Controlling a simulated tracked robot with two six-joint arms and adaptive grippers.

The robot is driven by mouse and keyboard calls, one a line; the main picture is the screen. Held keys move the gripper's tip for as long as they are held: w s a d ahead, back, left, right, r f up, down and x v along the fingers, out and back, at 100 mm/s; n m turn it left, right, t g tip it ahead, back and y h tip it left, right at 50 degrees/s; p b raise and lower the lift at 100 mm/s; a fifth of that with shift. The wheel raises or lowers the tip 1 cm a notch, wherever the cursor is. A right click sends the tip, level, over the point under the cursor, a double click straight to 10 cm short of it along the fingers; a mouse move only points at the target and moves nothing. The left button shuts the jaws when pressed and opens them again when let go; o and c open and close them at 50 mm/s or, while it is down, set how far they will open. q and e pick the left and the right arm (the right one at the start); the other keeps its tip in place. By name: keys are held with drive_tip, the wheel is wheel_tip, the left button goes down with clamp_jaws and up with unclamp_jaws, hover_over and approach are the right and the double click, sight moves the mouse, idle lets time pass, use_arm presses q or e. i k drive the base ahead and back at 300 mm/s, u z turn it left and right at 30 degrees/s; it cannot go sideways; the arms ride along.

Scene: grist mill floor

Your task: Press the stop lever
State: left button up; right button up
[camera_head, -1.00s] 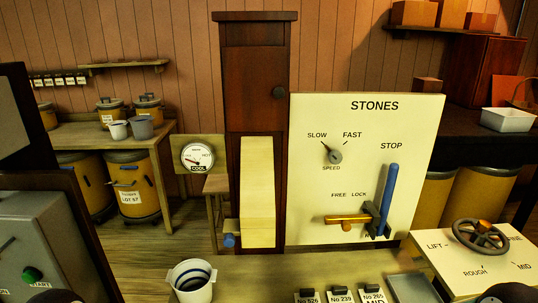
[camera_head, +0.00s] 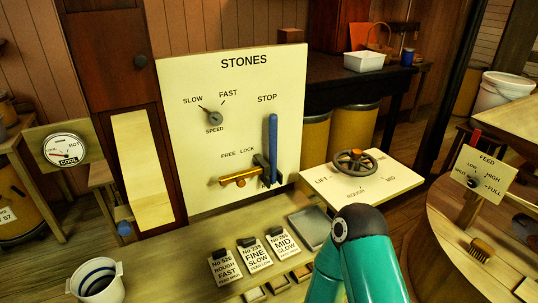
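The stop lever (camera_head: 272,145) is a blue upright bar on the right side of the cream STONES panel (camera_head: 200,90), under the word STOP. Its lower end sits in a dark bracket (camera_head: 261,171). A brass bolt (camera_head: 240,178) lies level to the left of the bracket, under the words FREE and LOCK; its right end meets the bracket. A teal link of my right arm rises at the bottom, right of centre, below and right of the lever. Neither gripper shows in the view.
A handwheel (camera_head: 355,162) stands on a cream board right of the panel. Several label cards (camera_head: 257,255) stand on the bench in front. A white bucket (camera_head: 97,281) is at bottom left. A FEED panel (camera_head: 479,174) is at right. The space before the lever looks clear.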

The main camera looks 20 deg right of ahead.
sight(273, 118)
drive_tip(key=z, duration=1.5)
drive_tip(key=i, duration=0.1)
drive_tip(key=u, duration=3.1)
drive_tip(key=k, duration=1)
drive_tip(key=z, duration=3.35)
drive_tip(key=k, duration=0.1)
drive_tip(key=u, duration=1.7)
drive_tip(key=i, duration=0.9)
